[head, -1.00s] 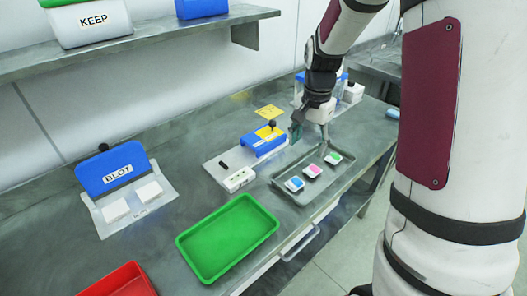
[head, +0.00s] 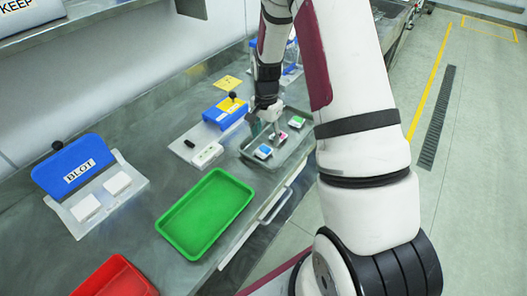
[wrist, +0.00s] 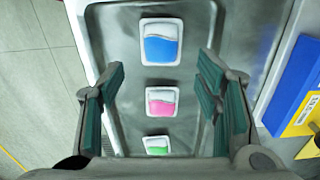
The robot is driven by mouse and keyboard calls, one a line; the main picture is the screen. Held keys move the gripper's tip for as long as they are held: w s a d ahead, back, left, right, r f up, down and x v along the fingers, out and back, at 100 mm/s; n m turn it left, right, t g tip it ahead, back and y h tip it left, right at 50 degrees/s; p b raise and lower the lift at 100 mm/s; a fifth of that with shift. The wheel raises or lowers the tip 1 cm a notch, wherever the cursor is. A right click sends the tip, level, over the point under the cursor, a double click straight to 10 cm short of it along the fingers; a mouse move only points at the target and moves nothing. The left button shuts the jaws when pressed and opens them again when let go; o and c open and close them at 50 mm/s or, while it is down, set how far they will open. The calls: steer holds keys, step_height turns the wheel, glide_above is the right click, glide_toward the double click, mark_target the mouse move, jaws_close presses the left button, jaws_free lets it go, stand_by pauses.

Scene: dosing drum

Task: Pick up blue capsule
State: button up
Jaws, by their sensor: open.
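The blue capsule (head: 263,151) is a white square holder with a blue fill. It lies at the near end of a row in the grey metal tray (head: 244,153). In the wrist view the blue capsule (wrist: 161,47) is at top centre, just beyond and between the fingertips. My gripper (head: 266,128) is over the tray, with its fingers pointing down. In the wrist view my gripper (wrist: 161,75) is open and empty, its fingers on either side of the row.
A pink capsule (wrist: 161,101) and a green capsule (wrist: 157,146) lie in the same row.

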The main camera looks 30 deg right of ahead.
mark_target(265, 148)
steer(key=shift+a+f+p, duration=0.15)
steer(key=shift+f+p, duration=0.15)
steer(key=shift+f, duration=1)
steer(key=shift+a+f+p, duration=0.15)
steer(key=shift+f+p, duration=0.15)
steer(key=shift+f, duration=0.95)
steer(key=c, duration=1)
